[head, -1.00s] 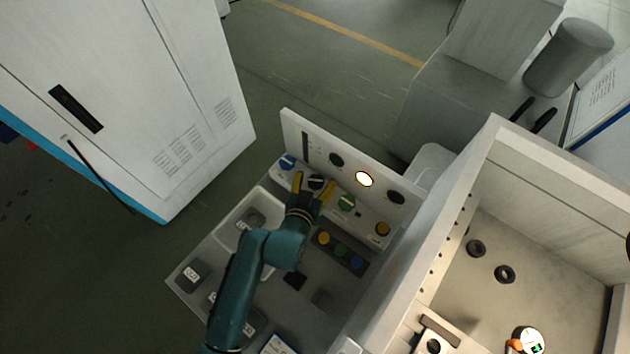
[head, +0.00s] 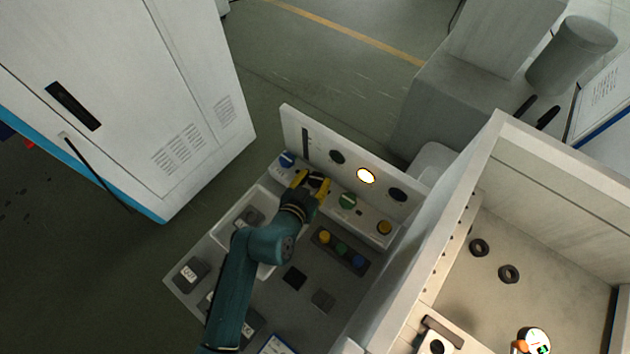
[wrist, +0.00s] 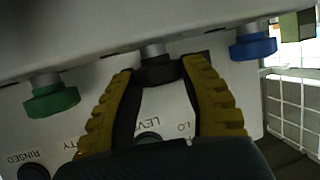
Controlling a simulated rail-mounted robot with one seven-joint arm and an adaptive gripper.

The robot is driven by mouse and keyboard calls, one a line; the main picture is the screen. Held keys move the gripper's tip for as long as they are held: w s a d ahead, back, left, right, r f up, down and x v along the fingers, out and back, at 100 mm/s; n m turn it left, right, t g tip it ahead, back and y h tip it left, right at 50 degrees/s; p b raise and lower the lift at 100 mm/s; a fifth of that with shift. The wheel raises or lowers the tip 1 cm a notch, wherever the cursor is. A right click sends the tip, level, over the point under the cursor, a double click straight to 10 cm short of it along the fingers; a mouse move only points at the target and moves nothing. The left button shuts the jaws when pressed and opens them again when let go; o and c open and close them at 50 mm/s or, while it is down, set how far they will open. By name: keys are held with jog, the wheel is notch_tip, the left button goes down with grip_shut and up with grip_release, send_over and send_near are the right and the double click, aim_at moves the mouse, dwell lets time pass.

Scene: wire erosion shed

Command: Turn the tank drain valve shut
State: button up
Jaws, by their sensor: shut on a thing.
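My gripper (head: 312,183) is shut on a black knob (wrist: 160,73), with one yellow ribbed finger on each side of it. The knob is the one between a blue knob (head: 287,160) and a green knob (head: 347,201) on the pale panel. In the wrist view the blue knob (wrist: 253,47) is to the right and the green knob (wrist: 52,100) to the left, both clear of the fingers. Lettering on the panel is partly covered by my gripper; "LEV" and "RINSED" can be read. No drain valve label can be made out.
A yellow knob (head: 384,227) stands at the row's right end. Behind the row rises an upright panel with a lit round lamp (head: 366,176). A strip of coloured buttons (head: 341,248) lies right of my arm. A high-walled tank (head: 470,185) stands at the right.

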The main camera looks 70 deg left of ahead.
jog(key=m+t+h+b, duration=0.1)
jog(key=b, duration=0.1)
jog(key=f+m+h+b, duration=0.1)
jog(key=b, duration=0.2)
jog(key=shift+s+a+t, duration=0.1)
jog(key=shift+a+t, duration=0.05)
jog(key=shift+t, duration=0.25)
jog(key=m+h+b, duration=0.1)
jog(key=m+t+h+b, duration=0.1)
jog(key=b, duration=0.1)
jog(key=shift+r+h, duration=0.25)
jog(key=shift+h, duration=0.05)
jog(key=shift+m, duration=0.4)
jog(key=o, duration=1.2)
jog(key=shift+r, duration=0.1)
jog(key=shift+r, duration=0.1)
